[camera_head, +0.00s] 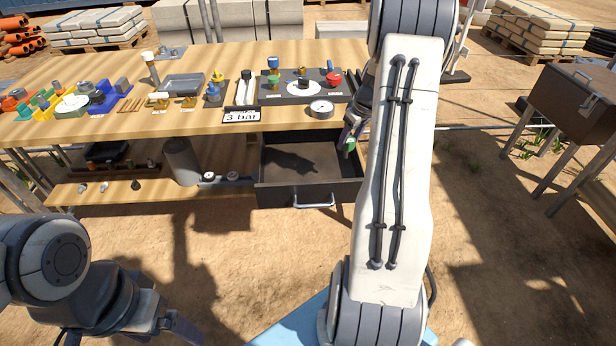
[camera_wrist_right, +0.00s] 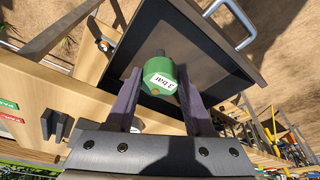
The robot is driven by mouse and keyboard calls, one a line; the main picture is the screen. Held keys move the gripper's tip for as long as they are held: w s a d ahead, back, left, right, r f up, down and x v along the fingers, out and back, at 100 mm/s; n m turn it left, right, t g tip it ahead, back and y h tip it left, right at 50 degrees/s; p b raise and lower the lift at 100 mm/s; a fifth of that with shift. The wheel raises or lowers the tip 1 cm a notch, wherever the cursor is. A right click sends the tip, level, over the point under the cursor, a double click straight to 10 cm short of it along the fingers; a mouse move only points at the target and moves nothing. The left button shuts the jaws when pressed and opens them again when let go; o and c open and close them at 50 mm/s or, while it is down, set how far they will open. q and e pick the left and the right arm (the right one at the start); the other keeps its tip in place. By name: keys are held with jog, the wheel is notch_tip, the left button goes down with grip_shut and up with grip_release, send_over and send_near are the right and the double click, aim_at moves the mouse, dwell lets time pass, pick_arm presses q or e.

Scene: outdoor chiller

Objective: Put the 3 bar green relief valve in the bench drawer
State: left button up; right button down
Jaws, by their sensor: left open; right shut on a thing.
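The green relief valve (camera_wrist_right: 161,82) with a white "3 bar" label sits between the fingers of my right gripper (camera_wrist_right: 158,98), which is shut on it. In the head view a bit of the green valve (camera_head: 350,145) shows beside my right gripper (camera_head: 349,135), mostly hidden by my right arm. The bench drawer (camera_head: 275,197) is pulled open below the bench top and looks empty. The valve is at the drawer's right side; in the right wrist view it overlaps the drawer (camera_wrist_right: 205,52). My left gripper (camera_head: 178,328) is low at the left, open and away from the bench.
The bench top (camera_head: 190,122) carries a "3 bar" sign (camera_head: 241,116), a round gauge (camera_head: 321,109), a dark mat (camera_head: 272,98) with coloured valves, and a grey tray (camera_head: 183,86). A grey cylinder (camera_head: 181,160) stands on the lower shelf. A dark cabinet (camera_head: 575,100) stands at right.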

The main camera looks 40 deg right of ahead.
jog(key=d, duration=0.2)
jog(key=p, duration=0.3)
send_over(319, 173)
notch_tip(319, 173, down, 8)
notch_tip(319, 173, down, 4)
jog(key=shift+r+p, duration=0.2)
jog(key=shift+p, duration=0.15)
jog(key=shift+f, duration=0.2)
jog(key=shift+c, duration=1.4)
grip_release()
jog(key=shift+r, duration=0.1)
